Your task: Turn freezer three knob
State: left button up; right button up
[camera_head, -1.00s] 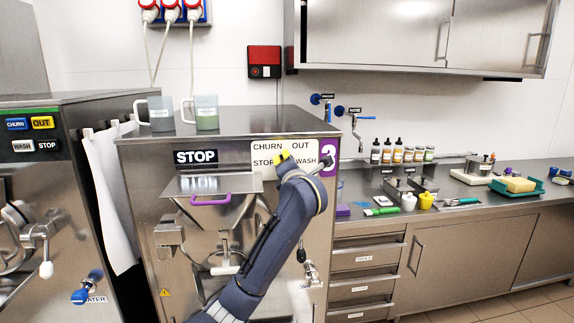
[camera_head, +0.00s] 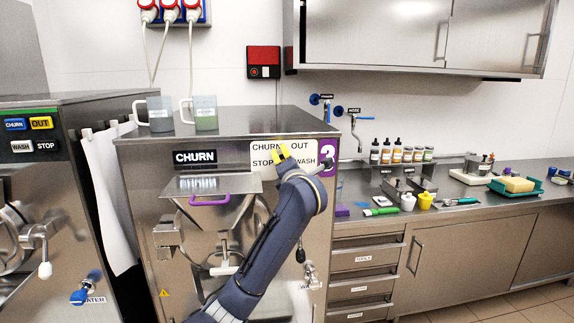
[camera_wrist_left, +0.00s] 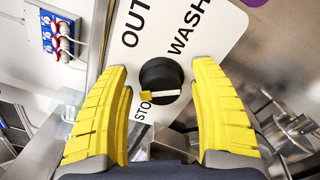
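The black knob (camera_wrist_left: 160,85) shows in the left wrist view on a white label plate (camera_wrist_left: 205,20), with a white bar and a yellow tip across its face near the letters STO. In the head view the knob is hidden behind my left gripper (camera_head: 281,153). The yellow fingers stand open on either side of the knob, with a gap on each side. My right gripper is not in view.
Two cups (camera_head: 160,114) stand on the freezer top. A hatch with a purple handle (camera_head: 210,200) is below the display. Another freezer (camera_head: 35,103) stands at the left. The counter (camera_head: 460,190) at the right holds bottles and tools.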

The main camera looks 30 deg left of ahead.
pick_arm(q)
jog(key=v, duration=1.2)
jog(key=shift+f, duration=0.15)
dwell(0.4)
